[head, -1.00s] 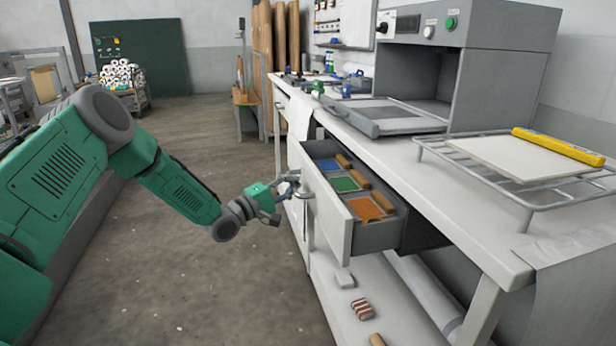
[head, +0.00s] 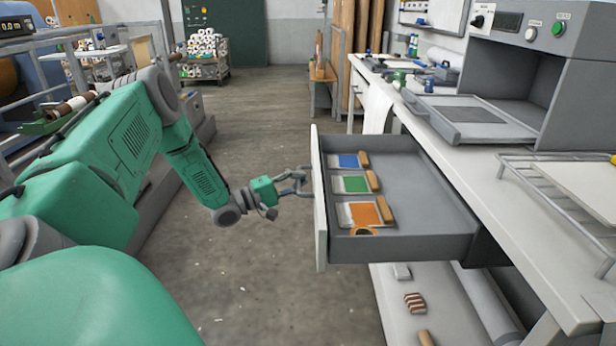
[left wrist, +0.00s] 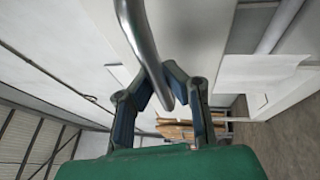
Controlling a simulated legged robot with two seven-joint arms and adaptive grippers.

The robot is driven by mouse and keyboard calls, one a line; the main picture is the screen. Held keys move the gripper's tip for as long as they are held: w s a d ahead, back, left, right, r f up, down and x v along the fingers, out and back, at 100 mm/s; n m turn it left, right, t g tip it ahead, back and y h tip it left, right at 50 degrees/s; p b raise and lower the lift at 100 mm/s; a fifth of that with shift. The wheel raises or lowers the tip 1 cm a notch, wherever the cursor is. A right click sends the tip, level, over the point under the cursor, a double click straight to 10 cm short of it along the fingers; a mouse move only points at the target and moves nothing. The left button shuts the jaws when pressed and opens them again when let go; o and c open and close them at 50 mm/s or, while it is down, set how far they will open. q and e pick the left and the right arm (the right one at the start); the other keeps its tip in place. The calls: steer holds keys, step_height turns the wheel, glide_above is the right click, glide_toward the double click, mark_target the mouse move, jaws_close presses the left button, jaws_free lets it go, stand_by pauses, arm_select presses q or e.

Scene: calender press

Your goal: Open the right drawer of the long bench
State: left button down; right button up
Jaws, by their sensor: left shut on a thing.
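The drawer (head: 420,190) of the long bench (head: 470,115) stands pulled well out, its pale front (head: 319,200) facing left in the head view. Inside lie several flat tools with blue, green and orange faces and wooden handles, and an orange-brown ring near the front corner. My left gripper (head: 296,184) is shut on the drawer's handle at the outer side of the front. In the left wrist view the curved metal handle (left wrist: 142,40) passes between the fingers (left wrist: 160,95). My right gripper is not in view.
A grey press (head: 540,75) with an extended tray (head: 470,115) stands on the bench. A wire rack (head: 540,180) is at the right. The lower shelf holds small blocks (head: 415,302) and a roll. The floor (head: 270,270) left of the drawer is clear.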

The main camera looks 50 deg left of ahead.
arm_select(q)
steer(key=shift+s+f, duration=0.25)
steer(key=shift+f, duration=0.2)
steer(key=c, duration=1.7)
jaws_free()
steer(key=shift+o, duration=0.7)
steer(key=shift+w+r, duration=0.15)
steer(key=v, duration=1.2)
